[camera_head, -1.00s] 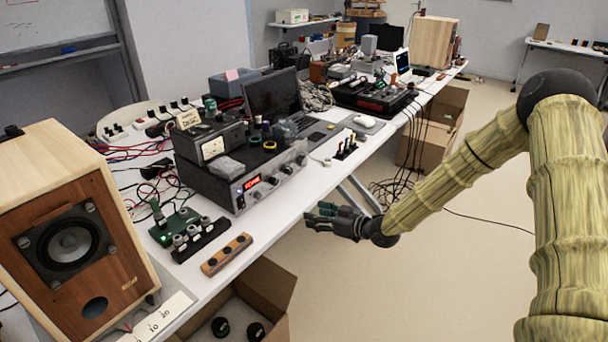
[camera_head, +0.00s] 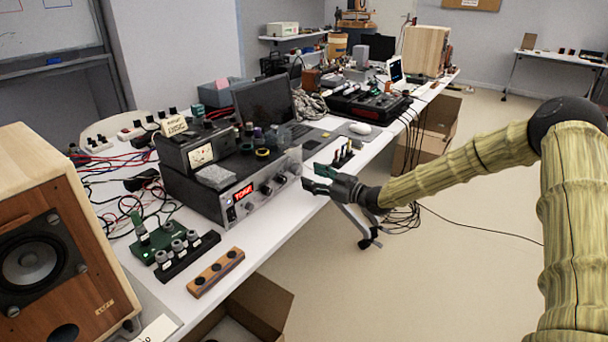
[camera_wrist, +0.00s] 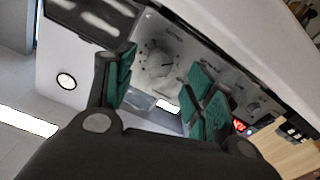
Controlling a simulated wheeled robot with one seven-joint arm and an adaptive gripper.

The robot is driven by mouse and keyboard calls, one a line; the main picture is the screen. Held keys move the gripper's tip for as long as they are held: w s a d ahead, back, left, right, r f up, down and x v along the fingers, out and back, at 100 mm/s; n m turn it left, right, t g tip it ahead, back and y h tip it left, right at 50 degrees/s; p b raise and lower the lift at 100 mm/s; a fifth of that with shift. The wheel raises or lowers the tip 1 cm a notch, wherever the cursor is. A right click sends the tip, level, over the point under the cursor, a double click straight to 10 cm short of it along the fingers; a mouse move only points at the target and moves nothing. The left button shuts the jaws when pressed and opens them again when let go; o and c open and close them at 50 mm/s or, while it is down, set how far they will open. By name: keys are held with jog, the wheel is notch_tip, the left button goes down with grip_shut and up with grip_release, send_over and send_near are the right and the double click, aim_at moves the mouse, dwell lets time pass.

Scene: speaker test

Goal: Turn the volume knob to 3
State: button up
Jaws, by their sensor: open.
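The grey amplifier (camera_head: 237,206) stands on the white table with its front panel facing my arm. Its red lit display (camera_head: 244,192) also shows in the wrist view (camera_wrist: 239,125). Several knobs sit on the panel, among them a right-hand knob (camera_head: 294,168). In the wrist view a round silver knob (camera_wrist: 158,63) with dial marks around it shows between my fingers, apart from them. The volume label and dial numbers are too small to read. My gripper (camera_head: 315,179) is open and empty, in front of the panel's right end; it fills the wrist view (camera_wrist: 160,88).
A wooden speaker (camera_head: 85,230) stands at the left. A wooden block with holes (camera_head: 216,272) and a green circuit board (camera_head: 158,241) lie before the amplifier. An open cardboard box (camera_head: 262,305) is below the table edge.

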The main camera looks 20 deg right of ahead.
aim_at(300, 172)
jog(key=shift+x, duration=2.25)
jog(key=shift+c, duration=0.3)
jog(key=c, duration=0.9)
